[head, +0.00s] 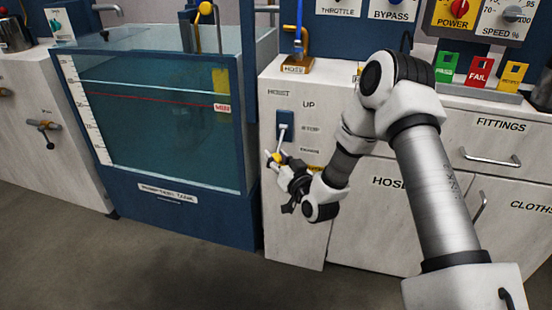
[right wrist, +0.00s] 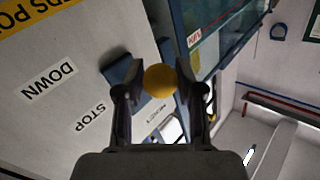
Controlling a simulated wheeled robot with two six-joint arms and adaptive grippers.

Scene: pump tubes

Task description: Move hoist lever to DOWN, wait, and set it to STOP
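The hoist lever has a blue plate (head: 285,118) on the white cabinet front, a pale shaft (head: 281,138) and a yellow ball knob (head: 277,158). The shaft slopes out and down from the plate. In the head view the knob appears just below the height of the DOWN label (head: 309,151); its exact setting is hard to tell. My right gripper (head: 279,164) is at the knob. In the right wrist view the knob (right wrist: 160,81) sits between both fingertips, which appear closed against its sides. My left gripper is not in view.
The blue-framed water tank (head: 160,120) stands left of the lever. The STOP label (head: 310,128) and UP label (head: 308,105) are right of the plate. Cabinet handles (head: 490,160) stick out at the right. The floor (head: 190,265) in front is clear.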

